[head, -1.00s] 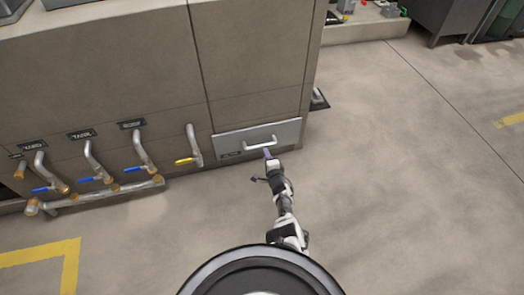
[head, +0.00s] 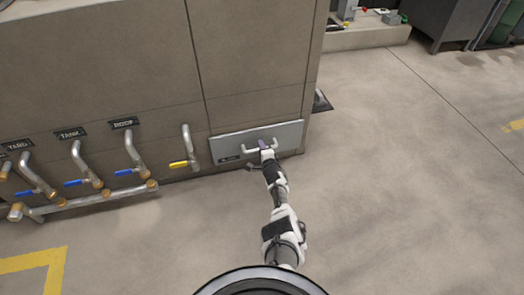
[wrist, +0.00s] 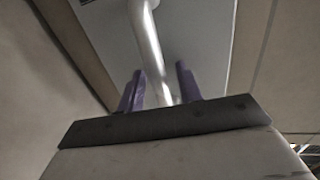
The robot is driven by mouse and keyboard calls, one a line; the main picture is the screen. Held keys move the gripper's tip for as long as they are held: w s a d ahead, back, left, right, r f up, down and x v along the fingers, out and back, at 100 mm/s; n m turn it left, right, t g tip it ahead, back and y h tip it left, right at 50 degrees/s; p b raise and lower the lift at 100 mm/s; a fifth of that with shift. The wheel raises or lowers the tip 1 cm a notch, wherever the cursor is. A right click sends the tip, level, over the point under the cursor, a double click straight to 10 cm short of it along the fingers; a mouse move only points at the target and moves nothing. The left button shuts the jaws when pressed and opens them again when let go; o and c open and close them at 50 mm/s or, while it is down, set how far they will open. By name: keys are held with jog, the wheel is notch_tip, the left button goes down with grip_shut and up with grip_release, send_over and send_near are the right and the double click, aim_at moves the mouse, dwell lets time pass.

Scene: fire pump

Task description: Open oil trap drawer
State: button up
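The oil trap drawer is a light grey front panel (head: 288,131) low at the right end of the brown cabinet, and it looks closed. Its pale bar handle (head: 249,149) sticks out from the panel. My gripper (head: 263,145) is at the middle of the handle, partly hiding it in the head view. In the wrist view the handle bar (wrist: 147,40) runs between the two purple fingers of my gripper (wrist: 159,69). The fingers stand apart, with a visible gap on each side of the bar. The drawer panel (wrist: 205,40) fills the background there.
Left of the drawer, a yellow-handled valve (head: 180,164) and several blue-handled valves with a low pipe (head: 105,196) stick out from the cabinet (head: 100,70). A dark plate (head: 321,101) lies by its right side. The floor (head: 400,190) in front and to the right is clear.

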grip_shut()
